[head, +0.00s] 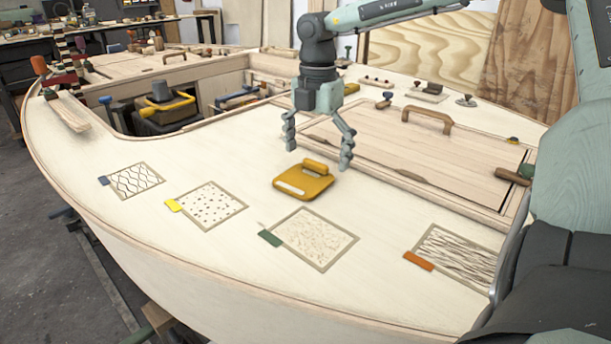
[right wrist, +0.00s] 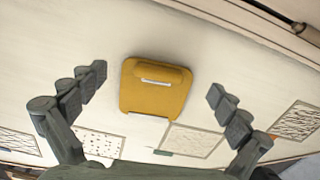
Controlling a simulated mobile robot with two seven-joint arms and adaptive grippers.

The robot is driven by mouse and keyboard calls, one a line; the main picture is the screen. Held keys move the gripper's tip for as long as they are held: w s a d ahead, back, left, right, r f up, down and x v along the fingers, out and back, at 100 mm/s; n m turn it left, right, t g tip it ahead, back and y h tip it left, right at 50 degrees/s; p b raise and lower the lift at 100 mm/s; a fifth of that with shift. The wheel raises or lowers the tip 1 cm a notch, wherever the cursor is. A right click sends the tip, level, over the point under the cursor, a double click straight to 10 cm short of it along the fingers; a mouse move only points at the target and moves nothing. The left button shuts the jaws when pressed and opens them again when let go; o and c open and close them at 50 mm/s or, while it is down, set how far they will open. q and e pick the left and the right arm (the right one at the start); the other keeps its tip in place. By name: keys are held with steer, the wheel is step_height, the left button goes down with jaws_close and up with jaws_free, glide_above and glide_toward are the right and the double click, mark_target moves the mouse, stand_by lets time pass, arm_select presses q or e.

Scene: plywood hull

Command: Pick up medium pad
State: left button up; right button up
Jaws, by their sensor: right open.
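A yellow pad (head: 312,184), which I take for the medium pad, lies flat on the pale plywood deck (head: 250,152). It has a raised rounded grip along its far edge and a pale slot or strip. In the right wrist view the pad (right wrist: 155,98) sits between the spread fingers, a little left of centre. My right gripper (head: 319,157) points down, open and empty, above the pad's far side and apart from it. Both its fingers also show in the right wrist view (right wrist: 157,84). My left gripper is not in view.
Several framed texture patches with coloured tabs, among them a wavy one (head: 137,181) and a dotted one (head: 212,207), lie on the near deck. A hatch with a wooden handle (head: 428,117) is at right. An open well holds a yellow-handled dark box (head: 165,108). Deck around the pad is clear.

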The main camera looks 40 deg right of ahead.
steer(key=shift+f, duration=0.65)
steer(key=c, duration=1.4)
steer(key=shift+s, duration=0.1)
steer(key=shift+c, duration=1)
